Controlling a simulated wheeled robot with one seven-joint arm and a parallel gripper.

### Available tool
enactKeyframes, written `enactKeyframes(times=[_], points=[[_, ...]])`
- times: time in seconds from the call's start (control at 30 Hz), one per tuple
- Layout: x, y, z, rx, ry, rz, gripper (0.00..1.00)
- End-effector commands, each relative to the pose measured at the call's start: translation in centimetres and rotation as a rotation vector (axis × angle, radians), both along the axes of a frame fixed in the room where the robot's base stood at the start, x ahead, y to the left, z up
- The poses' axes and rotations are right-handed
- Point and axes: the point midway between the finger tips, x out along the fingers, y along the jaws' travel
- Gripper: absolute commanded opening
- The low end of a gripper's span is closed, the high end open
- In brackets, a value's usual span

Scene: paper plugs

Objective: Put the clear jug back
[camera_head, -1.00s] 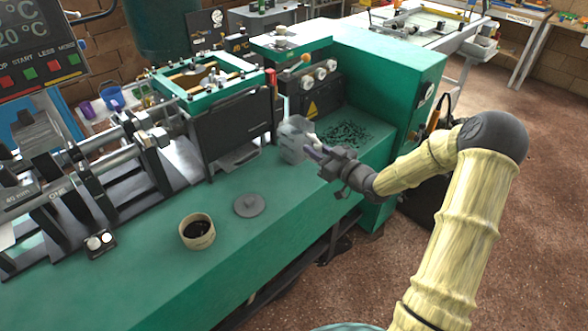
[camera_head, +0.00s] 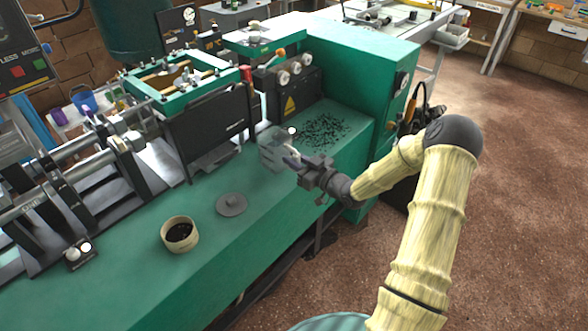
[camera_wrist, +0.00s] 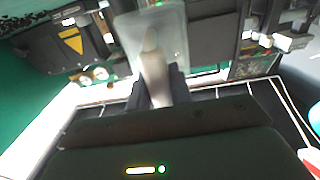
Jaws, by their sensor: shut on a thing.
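The clear jug (camera_head: 272,150) is a pale see-through vessel at the end of my gripper, above the green bench top. My gripper (camera_head: 294,160) is shut on it and holds it from the right. In the wrist view the jug (camera_wrist: 172,28) fills the top middle, and its pale handle lies between the fingers of my gripper (camera_wrist: 160,85). I cannot tell whether the jug touches the bench.
Dark pellets (camera_head: 325,131) lie scattered on the bench (camera_head: 135,290) behind the jug. A round bowl with dark contents (camera_head: 180,234) and a grey lid (camera_head: 231,204) sit nearer. A green-framed machine (camera_head: 180,85) stands left.

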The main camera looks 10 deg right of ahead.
Motion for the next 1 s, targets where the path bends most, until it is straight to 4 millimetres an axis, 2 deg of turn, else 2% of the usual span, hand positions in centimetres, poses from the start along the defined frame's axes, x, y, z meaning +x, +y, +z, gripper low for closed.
enactKeyframes(times=[0.23, 0.5, 0.9, 0.93, 1.0], points=[[0.0, 0.0, -0.2, 0.001, 0.001, 0.0, 0.0], [0.0, 0.0, -3.5, 0.002, 0.001, -0.001, 0.0], [0.0, 0.0, -4.1, 0.0, -0.001, 0.0, 0.0], [0.0, 0.0, -4.1, 0.0, 0.0, 0.0, 0.23], [0.0, 0.0, -4.0, 0.0, 0.0, 0.0, 0.37]])
